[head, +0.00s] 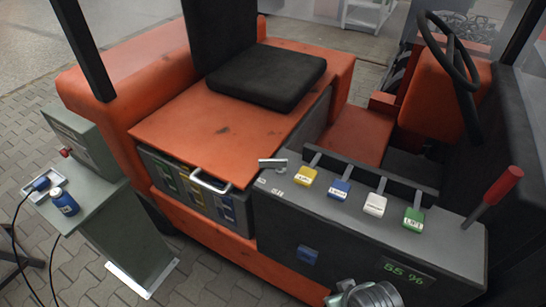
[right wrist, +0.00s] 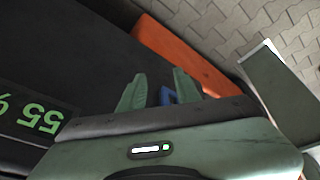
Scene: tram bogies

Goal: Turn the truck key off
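The truck key (head: 272,162) looks like a small silver bar on a short post at the left end of the grey console (head: 340,222) in the head view. Its bar lies roughly crosswise in the picture. Small white markings beside it are too small to read. My right gripper (right wrist: 158,76) shows in the right wrist view with its two green fingers apart. A blue socket-like part (right wrist: 167,96) shows beyond and between the fingers; I cannot tell the gap. The key is not seen in the wrist view. My left gripper is not in view.
Yellow, blue, white and green levers (head: 414,218) stand along the console, with a red-topped lever (head: 503,184) at right. A display (head: 403,271) reads 55 %. A blue socket (head: 308,254) is on the console front. A grey cabinet (head: 105,205) stands left on paving.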

